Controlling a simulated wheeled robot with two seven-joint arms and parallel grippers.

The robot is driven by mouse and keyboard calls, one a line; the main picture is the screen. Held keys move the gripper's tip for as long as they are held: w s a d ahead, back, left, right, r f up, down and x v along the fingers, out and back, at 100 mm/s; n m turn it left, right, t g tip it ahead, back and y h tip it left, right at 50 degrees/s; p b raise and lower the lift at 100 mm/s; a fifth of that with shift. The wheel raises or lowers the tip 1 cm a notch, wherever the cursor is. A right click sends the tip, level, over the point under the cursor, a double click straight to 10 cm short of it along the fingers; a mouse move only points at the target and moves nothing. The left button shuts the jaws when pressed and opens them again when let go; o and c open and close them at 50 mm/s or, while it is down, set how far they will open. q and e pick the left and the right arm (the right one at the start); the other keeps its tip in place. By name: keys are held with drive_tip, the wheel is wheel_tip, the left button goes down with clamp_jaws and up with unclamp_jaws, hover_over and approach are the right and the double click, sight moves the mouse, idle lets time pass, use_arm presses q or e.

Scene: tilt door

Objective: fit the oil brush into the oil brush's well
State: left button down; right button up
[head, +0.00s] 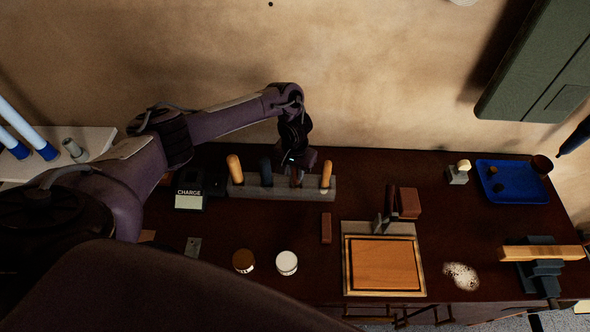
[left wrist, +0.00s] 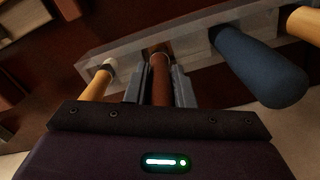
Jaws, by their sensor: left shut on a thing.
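A brown-handled tool, apparently the oil brush (left wrist: 160,82), is between the two fingers of my left gripper (left wrist: 160,88) in the left wrist view. The fingers are shut on its handle. Its far end meets a dark square well in the grey rack (left wrist: 120,62); how deep it sits is hidden. In the head view my left gripper (head: 297,162) is over the right half of the rack (head: 279,189), partly covering the brown handle. My right gripper is not in view.
The rack also holds a blue handle (head: 266,171) and two pale wooden handles (head: 235,169) (head: 326,174), close on both sides. A charge box (head: 189,190) stands left of it. Two jars (head: 243,261) (head: 287,263) and a framed wooden board (head: 385,264) are in front.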

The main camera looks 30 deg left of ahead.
use_arm(q)
drive_tip(key=shift+f, duration=0.35)
drive_tip(key=c, duration=1.1)
unclamp_jaws()
drive_tip(key=shift+c, duration=0.2)
wheel_tip(320, 180, up, 8)
drive_tip(key=shift+f, duration=0.1)
